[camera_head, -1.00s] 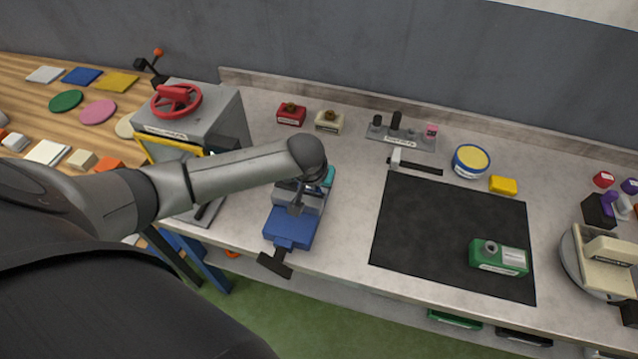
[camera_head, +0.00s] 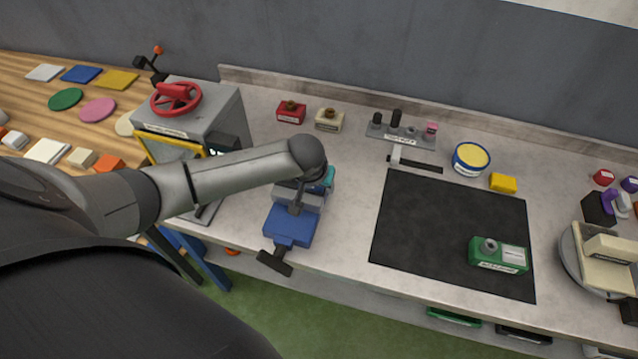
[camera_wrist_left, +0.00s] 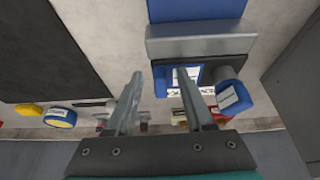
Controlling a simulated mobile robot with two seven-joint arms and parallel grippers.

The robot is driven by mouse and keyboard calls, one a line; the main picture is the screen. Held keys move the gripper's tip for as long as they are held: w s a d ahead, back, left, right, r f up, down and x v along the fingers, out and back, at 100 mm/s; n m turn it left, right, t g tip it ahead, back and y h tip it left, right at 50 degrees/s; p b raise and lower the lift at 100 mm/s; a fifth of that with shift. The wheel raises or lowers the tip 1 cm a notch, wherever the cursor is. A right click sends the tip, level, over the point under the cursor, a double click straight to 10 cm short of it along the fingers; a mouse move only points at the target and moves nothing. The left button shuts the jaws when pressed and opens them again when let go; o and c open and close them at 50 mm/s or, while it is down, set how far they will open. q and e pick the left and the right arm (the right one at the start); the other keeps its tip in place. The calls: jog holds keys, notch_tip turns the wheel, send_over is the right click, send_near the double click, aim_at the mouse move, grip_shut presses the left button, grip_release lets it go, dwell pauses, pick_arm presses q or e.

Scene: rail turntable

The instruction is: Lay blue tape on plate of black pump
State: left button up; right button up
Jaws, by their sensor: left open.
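The black pump (camera_wrist_left: 222,72) shows in the left wrist view, against the grey jaw of a blue vise (camera_head: 290,225). A blue cylinder (camera_wrist_left: 232,97) with a white label stands on its body. A blue-edged square with a white middle, apparently the blue tape (camera_wrist_left: 160,80) on the pump's plate, lies beside the cylinder. One finger partly covers it. My left gripper (camera_wrist_left: 160,74) is open, its fingers apart over the pump; I cannot tell whether they touch the tape. In the head view my left wrist hides the pump. My right gripper is not in view.
A green pump (camera_head: 498,255) sits on a black mat (camera_head: 430,235). A blue tub with a yellow top (camera_head: 470,159) and a yellow block (camera_head: 503,183) stand behind it. A grey box with a red wheel (camera_head: 200,120) is left of the vise. A turntable (camera_head: 572,265) is at far right.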

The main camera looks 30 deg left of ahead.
pick_arm(q)
jog(key=p+v, duration=0.1)
jog(key=v, duration=1.4)
jog(key=shift+p, duration=0.4)
jog(key=shift+s+d, duration=0.1)
